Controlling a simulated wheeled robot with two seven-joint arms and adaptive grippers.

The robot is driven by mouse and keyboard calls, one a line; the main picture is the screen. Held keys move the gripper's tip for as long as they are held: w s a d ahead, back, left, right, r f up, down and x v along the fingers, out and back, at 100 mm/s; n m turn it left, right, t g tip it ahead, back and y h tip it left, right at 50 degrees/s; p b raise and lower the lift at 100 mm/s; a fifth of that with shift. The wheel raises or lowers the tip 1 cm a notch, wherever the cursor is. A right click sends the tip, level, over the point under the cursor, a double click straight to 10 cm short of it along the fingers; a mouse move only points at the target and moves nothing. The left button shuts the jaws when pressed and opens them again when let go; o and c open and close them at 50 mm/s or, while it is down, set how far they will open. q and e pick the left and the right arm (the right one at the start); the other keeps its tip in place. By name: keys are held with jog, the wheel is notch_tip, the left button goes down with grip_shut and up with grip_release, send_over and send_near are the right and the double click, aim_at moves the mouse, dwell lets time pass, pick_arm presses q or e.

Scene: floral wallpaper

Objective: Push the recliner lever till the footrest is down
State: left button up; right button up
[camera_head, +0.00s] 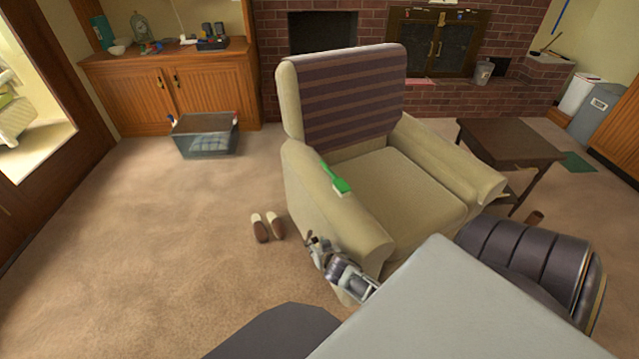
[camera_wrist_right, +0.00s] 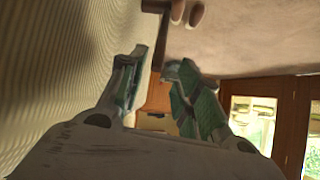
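The beige recliner (camera_head: 440,195) stands in the middle of the head view, a striped cover over its back. A dark ribbed padded piece (camera_head: 525,258), which looks like the raised footrest, juts out in front of its seat. My right gripper (camera_head: 312,243) is low beside the recliner's left arm. In the right wrist view its fingers (camera_wrist_right: 158,85) are apart, with a clear gap between them. The recliner's side fills the left of that view. My left gripper is not in view.
A green brush (camera_head: 337,180) lies on the recliner's left arm. Slippers (camera_head: 268,227) lie on the carpet just left of my gripper. A grey bin (camera_head: 205,140) stands by the wooden cabinet (camera_head: 180,85), and a dark side table (camera_head: 508,143) stands right. The carpet at left is open.

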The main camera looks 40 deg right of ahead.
jog(key=shift+v, duration=0.85)
